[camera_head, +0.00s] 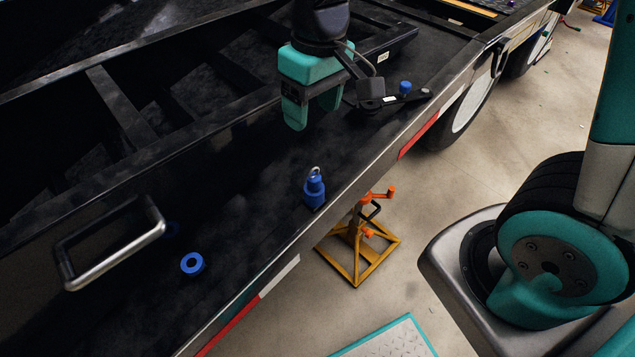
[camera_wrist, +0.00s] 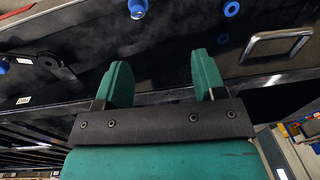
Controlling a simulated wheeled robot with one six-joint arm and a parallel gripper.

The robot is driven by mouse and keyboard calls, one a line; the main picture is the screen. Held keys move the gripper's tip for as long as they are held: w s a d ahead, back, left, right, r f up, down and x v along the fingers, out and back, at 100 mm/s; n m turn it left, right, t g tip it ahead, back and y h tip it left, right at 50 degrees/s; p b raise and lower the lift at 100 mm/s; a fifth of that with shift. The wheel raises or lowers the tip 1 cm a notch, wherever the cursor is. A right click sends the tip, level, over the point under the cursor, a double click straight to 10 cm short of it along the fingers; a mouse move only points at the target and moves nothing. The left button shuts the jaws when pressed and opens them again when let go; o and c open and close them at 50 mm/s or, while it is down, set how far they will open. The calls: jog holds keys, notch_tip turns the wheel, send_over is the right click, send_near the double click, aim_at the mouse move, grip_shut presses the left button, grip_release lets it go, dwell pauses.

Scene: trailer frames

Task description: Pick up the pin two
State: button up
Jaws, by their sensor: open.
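A blue pin (camera_head: 314,190) with a metal ring on top stands upright on the black trailer frame in the head view. It also shows at the top of the wrist view (camera_wrist: 138,8), partly cut off. A second blue piece (camera_head: 405,87) sits by a black bracket farther back; it also shows at the left edge of the wrist view (camera_wrist: 3,67). No label shows which one is pin two. My gripper (camera_head: 313,110) is open and empty, above the frame, behind the ringed pin and apart from it. Its two teal fingers (camera_wrist: 161,78) are spread in the wrist view.
A blue ring (camera_head: 192,264) lies on the frame at the front left, near a metal handle (camera_head: 112,243). The black bracket (camera_head: 395,101) lies right of my gripper. A yellow and orange jack stand (camera_head: 357,255) is on the floor. The frame's beams rise at left.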

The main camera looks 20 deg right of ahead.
jog(key=h, duration=0.1)
send_over(314, 168)
notch_tip(314, 168, down, 5)
jog(key=shift+m, duration=0.4)
jog(key=f, duration=0.9)
jog(key=shift+s+a+f, duration=0.2)
jog(key=shift+a+f, duration=0.1)
jog(key=shift+f, duration=0.1)
jog(key=f, duration=0.6)
jog(key=shift+w+d+f, duration=0.15)
jog(key=shift+d+f, duration=0.1)
jog(key=shift+d, duration=0.05)
jog(key=c, duration=1)
